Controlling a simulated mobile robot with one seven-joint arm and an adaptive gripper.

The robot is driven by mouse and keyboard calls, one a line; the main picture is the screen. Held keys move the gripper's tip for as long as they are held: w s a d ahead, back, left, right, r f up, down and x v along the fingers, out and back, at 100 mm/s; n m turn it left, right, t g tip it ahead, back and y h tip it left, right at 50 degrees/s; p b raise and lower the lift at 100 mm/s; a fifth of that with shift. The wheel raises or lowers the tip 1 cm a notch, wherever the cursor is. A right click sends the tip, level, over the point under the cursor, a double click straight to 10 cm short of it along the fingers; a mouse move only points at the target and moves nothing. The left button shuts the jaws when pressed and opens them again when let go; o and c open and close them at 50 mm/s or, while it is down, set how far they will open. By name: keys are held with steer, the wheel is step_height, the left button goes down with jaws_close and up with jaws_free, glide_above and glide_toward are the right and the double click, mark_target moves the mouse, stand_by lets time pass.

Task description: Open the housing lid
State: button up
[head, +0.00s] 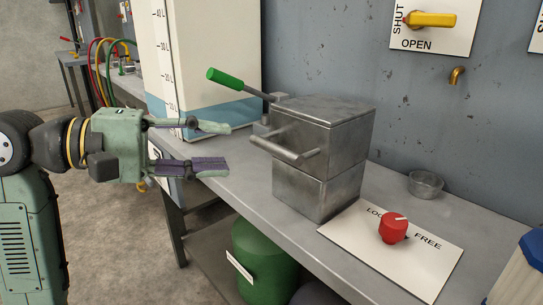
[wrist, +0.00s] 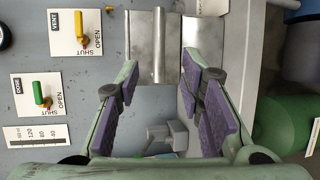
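The housing (head: 318,185) is a grey metal box on the bench, with its lid (head: 325,115) lying flat and closed on top. A round handle bar (head: 285,148) stands out from the front on two posts. In the wrist view the bar (wrist: 158,45) lies ahead, between the lines of my fingers. My gripper (head: 222,149) is open and empty, left of the bar and apart from it; its purple pads also show in the wrist view (wrist: 160,85). A red knob (head: 393,228) sits on a plate marked LOCK and FREE; I cannot tell its setting surely.
A lever with a green grip (head: 228,82) juts out left behind the housing. A marked tank (head: 205,60) stands behind it. A glass dish (head: 425,184) is on the bench at right. A yellow valve handle (head: 430,20) is on the wall. A green drum (head: 262,262) stands below.

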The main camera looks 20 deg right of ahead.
mark_target(268, 150)
steer(key=d, duration=0.3)
steer(key=d+f, duration=0.1)
steer(key=d, duration=0.5)
steer(key=shift+s+d+f, duration=0.25)
steer(key=shift+s+f, duration=0.05)
steer(key=shift+f, duration=0.05)
jaws_close()
stand_by(0.3)
